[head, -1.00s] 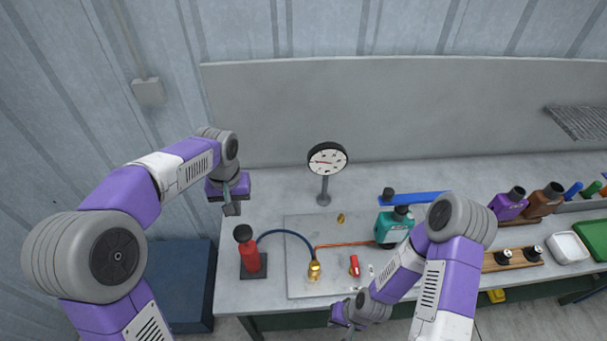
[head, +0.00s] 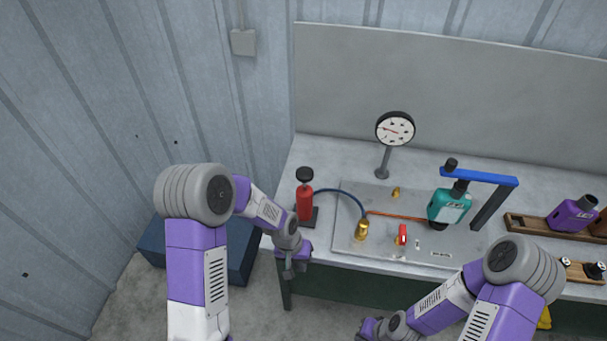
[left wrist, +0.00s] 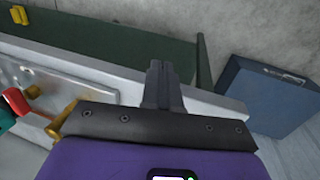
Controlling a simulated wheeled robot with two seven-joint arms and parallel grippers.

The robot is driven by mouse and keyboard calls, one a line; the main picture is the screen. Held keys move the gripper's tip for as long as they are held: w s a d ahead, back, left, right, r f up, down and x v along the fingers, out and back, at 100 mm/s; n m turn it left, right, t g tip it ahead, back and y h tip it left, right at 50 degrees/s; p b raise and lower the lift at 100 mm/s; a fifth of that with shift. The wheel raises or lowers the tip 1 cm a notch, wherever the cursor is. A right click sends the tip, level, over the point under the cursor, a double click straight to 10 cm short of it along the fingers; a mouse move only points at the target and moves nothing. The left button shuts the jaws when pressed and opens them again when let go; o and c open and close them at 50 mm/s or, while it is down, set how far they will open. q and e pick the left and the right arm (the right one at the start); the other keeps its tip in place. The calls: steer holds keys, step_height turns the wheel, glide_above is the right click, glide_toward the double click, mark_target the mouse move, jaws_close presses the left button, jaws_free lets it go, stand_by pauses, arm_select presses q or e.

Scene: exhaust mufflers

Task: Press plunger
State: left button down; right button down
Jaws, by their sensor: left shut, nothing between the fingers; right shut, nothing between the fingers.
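The plunger is a black knob (head: 304,175) on top of a red pump cylinder (head: 304,203), which stands upright on a dark base at the left end of the bench. A blue hose (head: 340,191) runs from the pump to a brass fitting (head: 362,230) on a metal plate. My left gripper (head: 288,271) is shut and empty, in front of and below the pump at the bench's front left edge, apart from the plunger. Its shut fingers also show in the left wrist view (left wrist: 162,82). My right gripper (head: 366,336) is at the bottom edge of the head view, shut and partly cut off.
A round gauge (head: 395,128) stands behind the plate (head: 348,240). A red valve handle (head: 402,234) and a teal muffler (head: 448,207) under a blue clamp bar (head: 480,177) are to the right. A blue box (head: 240,255) sits on the floor left of the bench.

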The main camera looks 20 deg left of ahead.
arm_select(q)
steer(key=s+d+f+n+h+b, duration=0.1)
steer(key=s+f+b, duration=0.4)
steer(key=s+f, duration=0.8)
step_height(320, 180, down, 3)
steer(key=shift+d+f+n+t, duration=0.15)
steer(key=shift+d+n+t, duration=0.25)
steer(key=shift+d+n, duration=0.25)
steer(key=shift+s+a, duration=0.15)
